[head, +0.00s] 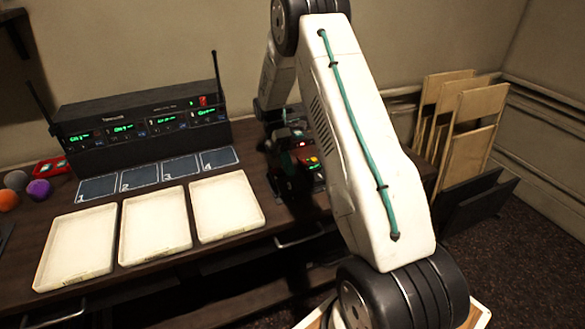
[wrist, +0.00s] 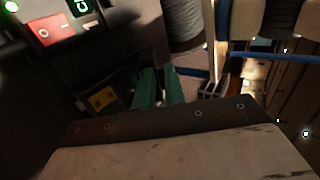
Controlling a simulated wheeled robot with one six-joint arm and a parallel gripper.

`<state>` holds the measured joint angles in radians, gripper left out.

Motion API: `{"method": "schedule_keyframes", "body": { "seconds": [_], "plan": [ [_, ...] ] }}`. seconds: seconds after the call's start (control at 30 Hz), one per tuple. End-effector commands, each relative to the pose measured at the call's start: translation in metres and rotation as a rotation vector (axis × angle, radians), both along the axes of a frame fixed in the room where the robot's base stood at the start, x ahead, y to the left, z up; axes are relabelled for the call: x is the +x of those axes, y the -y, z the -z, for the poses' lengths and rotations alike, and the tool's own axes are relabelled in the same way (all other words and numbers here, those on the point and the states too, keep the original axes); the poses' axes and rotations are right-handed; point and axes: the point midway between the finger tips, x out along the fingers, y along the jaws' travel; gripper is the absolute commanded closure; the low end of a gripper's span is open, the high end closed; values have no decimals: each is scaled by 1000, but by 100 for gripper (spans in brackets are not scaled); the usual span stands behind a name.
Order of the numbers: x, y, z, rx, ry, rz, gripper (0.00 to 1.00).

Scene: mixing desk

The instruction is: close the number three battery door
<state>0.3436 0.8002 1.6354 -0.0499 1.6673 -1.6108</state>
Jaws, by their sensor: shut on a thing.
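My gripper shows its two teal fingers (wrist: 159,86) in the wrist view, close together and pointing away past a pale edge with a dark screwed strip. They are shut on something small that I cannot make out. A dark device with a red switch (wrist: 50,30) and a green lit digit is at the upper left. A yellow label (wrist: 102,99) lies left of the fingers. In the head view my arm largely covers a dark device with red and orange lights (head: 312,163) at the desk's right part. I cannot pick out the number three battery door.
A black receiver rack (head: 140,110) with antennas and green displays stands at the back. In front lie mats numbered 1 to 4, the third one here (head: 181,168), and three cream trays (head: 155,226). Coloured balls (head: 38,189) lie left. Wooden panels (head: 470,120) lean at right.

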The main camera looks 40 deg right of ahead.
Motion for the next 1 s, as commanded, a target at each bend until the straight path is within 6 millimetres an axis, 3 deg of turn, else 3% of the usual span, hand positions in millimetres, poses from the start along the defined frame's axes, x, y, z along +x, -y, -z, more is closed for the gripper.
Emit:
{"method": "schedule_keyframes", "body": {
  "seconds": [0.4, 0.97, 1.0],
  "plan": [
    [10, 3, 11, 56, -194, -1, 100],
    [11, 3, 12, 64, -224, -1, 100],
    [11, 3, 12, 65, -224, 0, 86]
  ]
}}
